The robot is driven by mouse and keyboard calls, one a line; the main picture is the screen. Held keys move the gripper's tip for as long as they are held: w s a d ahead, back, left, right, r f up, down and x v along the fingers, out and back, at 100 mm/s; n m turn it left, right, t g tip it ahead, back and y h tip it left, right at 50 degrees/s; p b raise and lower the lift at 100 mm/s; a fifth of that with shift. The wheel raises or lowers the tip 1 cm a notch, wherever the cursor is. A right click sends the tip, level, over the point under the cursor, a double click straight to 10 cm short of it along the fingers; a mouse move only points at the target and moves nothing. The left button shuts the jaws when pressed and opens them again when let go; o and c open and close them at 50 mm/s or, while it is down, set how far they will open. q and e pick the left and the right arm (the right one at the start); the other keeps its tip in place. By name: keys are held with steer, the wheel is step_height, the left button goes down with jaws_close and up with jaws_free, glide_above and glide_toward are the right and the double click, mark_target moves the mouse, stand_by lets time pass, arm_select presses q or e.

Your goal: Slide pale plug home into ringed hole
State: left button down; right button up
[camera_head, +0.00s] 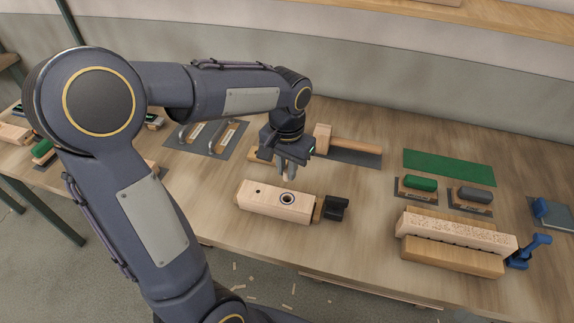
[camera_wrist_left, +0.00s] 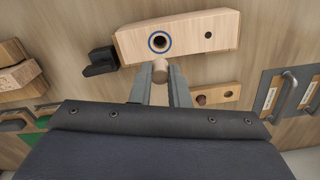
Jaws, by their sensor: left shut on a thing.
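The pale wooden block (camera_head: 274,203) lies on the bench and has a ringed hole (camera_head: 287,198) in its top face, with a smaller plain hole beside it. In the left wrist view the ringed hole (camera_wrist_left: 159,42) shows a blue rim and a dark, empty bore. My left gripper (camera_head: 286,170) points down just behind the block. In the left wrist view its fingers (camera_wrist_left: 160,74) are shut on the pale plug (camera_wrist_left: 160,70), whose round end faces the block. The plug appears apart from the hole; its height above the block is unclear. My right gripper is not in view.
A black clamp (camera_head: 336,207) sits at the block's right end. Behind my gripper are a wooden mallet (camera_head: 345,143) and a small holed wooden strip (camera_wrist_left: 215,94).

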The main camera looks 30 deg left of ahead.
arm_select(q)
steer(key=b, duration=0.5)
glide_above(287, 192)
steer(key=s+d, duration=0.1)
steer(key=s, duration=0.1)
steer(key=shift+w+f, duration=0.1)
steer(key=shift+f, duration=3.4)
steer(key=shift+f+b, duration=0.75)
steer(key=shift+f, duration=0.5)
steer(key=c, duration=1.3)
jaws_free()
steer(key=shift+d, duration=0.1)
steer(key=shift+r, duration=0.15)
step_height(287, 192, up, 8)
steer(key=p, duration=0.7)
